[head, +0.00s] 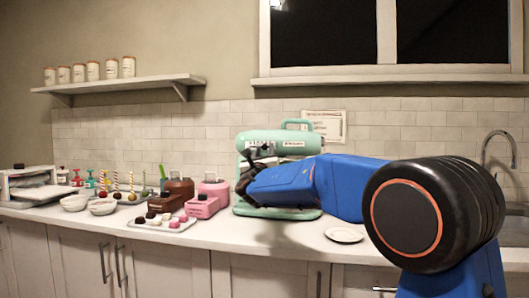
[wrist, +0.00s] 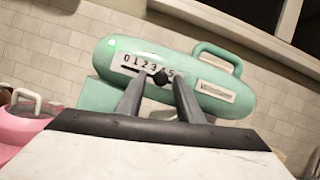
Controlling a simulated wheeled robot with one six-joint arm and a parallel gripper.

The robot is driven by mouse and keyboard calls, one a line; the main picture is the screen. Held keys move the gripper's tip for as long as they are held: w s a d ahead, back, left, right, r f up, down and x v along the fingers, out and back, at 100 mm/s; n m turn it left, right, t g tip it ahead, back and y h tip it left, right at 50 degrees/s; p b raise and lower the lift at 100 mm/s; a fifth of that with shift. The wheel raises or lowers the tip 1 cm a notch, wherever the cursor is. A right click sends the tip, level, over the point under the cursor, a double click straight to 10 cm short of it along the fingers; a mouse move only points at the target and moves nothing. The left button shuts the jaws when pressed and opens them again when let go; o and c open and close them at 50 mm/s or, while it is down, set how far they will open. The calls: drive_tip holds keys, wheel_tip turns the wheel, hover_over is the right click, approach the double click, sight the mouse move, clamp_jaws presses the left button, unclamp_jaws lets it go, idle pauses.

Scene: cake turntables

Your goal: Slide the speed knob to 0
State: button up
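The mint-green mixer (head: 285,143) stands on the counter against the tiled wall, and its head (wrist: 190,85) fills the middle of the wrist view. A white scale strip (wrist: 140,63) on its side carries the numbers 0 to 5 from left to right. The black speed knob (wrist: 160,77) is at the scale's right part, below the 4, which I cannot read clearly. My gripper (wrist: 159,80) is open, with one finger on each side of the knob and small gaps showing. In the head view, my gripper (head: 246,168) is in front of the mixer and hides part of it.
A pink machine (head: 202,206) and a brown one (head: 178,190) stand left of the mixer. A tray of cake balls (head: 150,226) lies in front of them. A white plate (head: 344,234) lies at right, near the counter's front edge. The sink tap (head: 497,140) is at far right.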

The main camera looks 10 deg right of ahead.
sight(249, 144)
clamp_jaws()
drive_tip(key=shift+w+a, duration=0.4)
drive_tip(key=shift+a, duration=0.65)
drive_tip(key=shift+w+a, duration=0.45)
drive_tip(key=shift+a, duration=0.55)
drive_tip(key=shift+w+a, duration=0.4)
drive_tip(key=shift+a, duration=0.65)
drive_tip(key=shift+r, duration=0.1)
unclamp_jaws()
drive_tip(key=shift+a, duration=0.15)
